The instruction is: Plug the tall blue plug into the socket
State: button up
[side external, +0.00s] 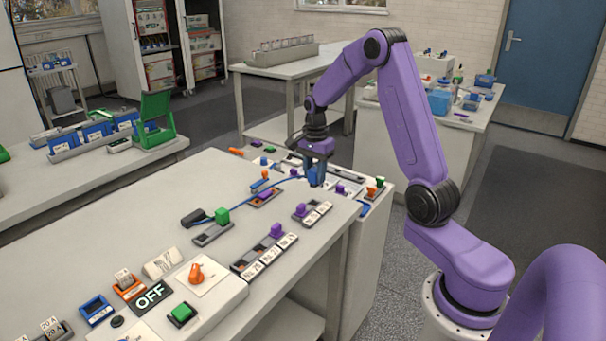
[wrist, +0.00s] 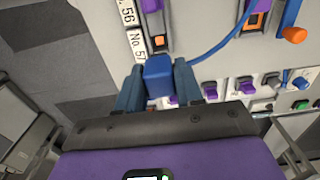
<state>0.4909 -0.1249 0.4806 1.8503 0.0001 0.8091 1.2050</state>
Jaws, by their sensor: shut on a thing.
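The tall blue plug (side external: 316,177) is in my gripper (side external: 317,163), held above the far right part of the bench. In the wrist view the plug (wrist: 158,75) sits between the two fingers of my gripper (wrist: 159,82), which are shut on it. A blue cable (wrist: 210,52) curves away from beside the plug. In the wrist view an orange-centred opening (wrist: 160,41) shows beside the No. 57 label. I cannot tell which socket is the task's.
An orange-edged holder (side external: 264,196) with a purple piece lies left of my gripper. A dark holder with a green plug (side external: 221,216) and a numbered strip (side external: 262,256) with purple plugs stand nearer. Several small coloured plugs lie at the bench's far edge. The bench's right edge is close.

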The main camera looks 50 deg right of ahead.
aim_at(314, 186)
jog(key=shift+f, duration=3.35)
jog(key=shift+f, duration=0.25)
jog(key=o, duration=1.1)
jog(key=shift+o, duration=0.2)
jog(key=shift+r, duration=0.1)
